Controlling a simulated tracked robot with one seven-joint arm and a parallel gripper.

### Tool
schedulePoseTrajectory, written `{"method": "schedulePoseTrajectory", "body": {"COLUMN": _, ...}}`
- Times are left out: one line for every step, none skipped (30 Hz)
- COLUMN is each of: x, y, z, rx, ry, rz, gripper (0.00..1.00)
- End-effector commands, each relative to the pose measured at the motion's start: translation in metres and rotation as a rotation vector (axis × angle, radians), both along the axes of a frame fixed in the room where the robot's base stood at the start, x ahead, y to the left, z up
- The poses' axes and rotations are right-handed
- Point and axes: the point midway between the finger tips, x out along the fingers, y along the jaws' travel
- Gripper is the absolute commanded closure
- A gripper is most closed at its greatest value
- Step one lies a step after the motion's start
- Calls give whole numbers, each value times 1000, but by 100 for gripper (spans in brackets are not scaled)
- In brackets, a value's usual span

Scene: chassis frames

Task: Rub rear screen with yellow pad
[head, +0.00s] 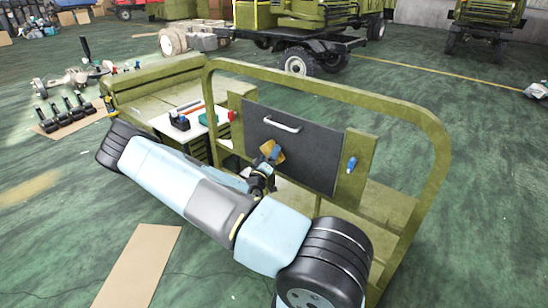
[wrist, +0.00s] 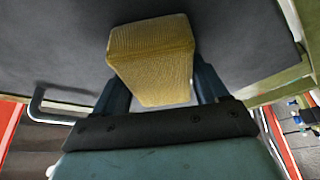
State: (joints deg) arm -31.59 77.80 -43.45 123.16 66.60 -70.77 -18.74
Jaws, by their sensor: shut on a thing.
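The rear screen (head: 300,148) is a dark grey flat panel with a light handle (head: 282,124), set upright in an olive frame. In the wrist view the dark panel (wrist: 250,40) fills the upper part of the picture. My gripper (wrist: 152,90) is shut on the yellow pad (wrist: 150,55), a block with a woven-looking surface. In the head view the pad (head: 276,152) is at the lower left part of the screen, below the handle. The pad is close to the panel; I cannot tell whether it touches. My arm hides part of the frame below.
An olive tubular frame (head: 330,91) arches around the screen. A blue-tipped fitting (head: 351,164) is on the post at right. A white tray (head: 190,125) with tools stands at left. Black parts lie on cardboard (head: 68,122) on the floor. Vehicles stand behind.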

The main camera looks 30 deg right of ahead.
Motion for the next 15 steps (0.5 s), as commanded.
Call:
{"method": "schedulePoseTrajectory", "body": {"x": 6, "y": 1, "z": 1, "rx": 0, "ry": -5, "rz": 4, "gripper": 51}}
{"method": "schedulePoseTrajectory", "body": {"x": 7, "y": 2, "z": 1, "rx": 0, "ry": -5, "rz": 4, "gripper": 51}}
{"method": "schedulePoseTrajectory", "body": {"x": 9, "y": 3, "z": 1, "rx": 0, "ry": -5, "rz": 3, "gripper": 51}}
{"method": "schedulePoseTrajectory", "body": {"x": 9, "y": 3, "z": 1, "rx": 0, "ry": -4, "rz": 3, "gripper": 51}}
{"method": "schedulePoseTrajectory", "body": {"x": 10, "y": 3, "z": 1, "rx": 0, "ry": -4, "rz": 3, "gripper": 51}}
{"method": "schedulePoseTrajectory", "body": {"x": 10, "y": 3, "z": 1, "rx": 0, "ry": -3, "rz": 2, "gripper": 51}}
{"method": "schedulePoseTrajectory", "body": {"x": 9, "y": 3, "z": 1, "rx": 0, "ry": -3, "rz": 2, "gripper": 51}}
{"method": "schedulePoseTrajectory", "body": {"x": 9, "y": 3, "z": 1, "rx": 0, "ry": -3, "rz": 2, "gripper": 51}}
{"method": "schedulePoseTrajectory", "body": {"x": 9, "y": 3, "z": 1, "rx": 0, "ry": -3, "rz": 2, "gripper": 51}}
{"method": "schedulePoseTrajectory", "body": {"x": 9, "y": 3, "z": 1, "rx": -1, "ry": -3, "rz": 1, "gripper": 51}}
{"method": "schedulePoseTrajectory", "body": {"x": 9, "y": 3, "z": 1, "rx": -1, "ry": -3, "rz": 1, "gripper": 51}}
{"method": "schedulePoseTrajectory", "body": {"x": 9, "y": 3, "z": 1, "rx": -1, "ry": -3, "rz": 1, "gripper": 51}}
{"method": "schedulePoseTrajectory", "body": {"x": 9, "y": 3, "z": 1, "rx": -1, "ry": -3, "rz": 1, "gripper": 51}}
{"method": "schedulePoseTrajectory", "body": {"x": 9, "y": 4, "z": 1, "rx": 0, "ry": -2, "rz": 1, "gripper": 51}}
{"method": "schedulePoseTrajectory", "body": {"x": 8, "y": 5, "z": 1, "rx": 0, "ry": -2, "rz": 1, "gripper": 51}}
